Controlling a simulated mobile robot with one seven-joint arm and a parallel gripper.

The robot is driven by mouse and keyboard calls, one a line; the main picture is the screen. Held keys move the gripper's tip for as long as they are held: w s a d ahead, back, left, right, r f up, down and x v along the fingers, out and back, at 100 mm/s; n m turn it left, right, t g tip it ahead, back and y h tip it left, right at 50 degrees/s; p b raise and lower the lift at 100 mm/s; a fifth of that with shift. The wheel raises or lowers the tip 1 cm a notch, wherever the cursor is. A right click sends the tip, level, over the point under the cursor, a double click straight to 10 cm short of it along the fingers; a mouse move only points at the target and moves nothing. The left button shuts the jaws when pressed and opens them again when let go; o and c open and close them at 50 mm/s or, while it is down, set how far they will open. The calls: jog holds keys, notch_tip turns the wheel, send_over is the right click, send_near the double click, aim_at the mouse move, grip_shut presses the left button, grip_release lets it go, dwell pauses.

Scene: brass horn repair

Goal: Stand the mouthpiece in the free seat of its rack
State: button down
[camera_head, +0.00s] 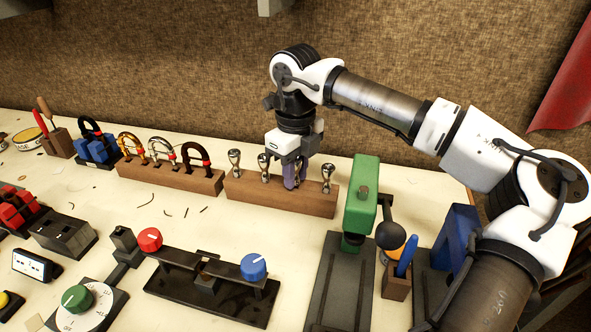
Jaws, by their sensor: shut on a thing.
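The wooden mouthpiece rack (280,198) stands at the middle of the bench. Silver mouthpieces stand in it at the left end (235,161), just left of my gripper (264,168) and at the right end (327,178). My gripper (291,178) points down over the rack, right of its middle, between the second and the right-end mouthpiece. It is shut on a mouthpiece, which is mostly hidden behind the purple-grey finger. I cannot tell whether its lower end touches the rack or sits in a seat.
A wooden block with several horseshoe-shaped pieces (172,177) stands left of the rack. A green press (361,197) stands close on the right. A black fixture with red and blue knobs (207,290) lies in front. Bare bench shows between the rack and that fixture.

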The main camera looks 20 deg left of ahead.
jog(key=shift+f, duration=0.3)
jog(key=c, duration=1.1)
grip_release()
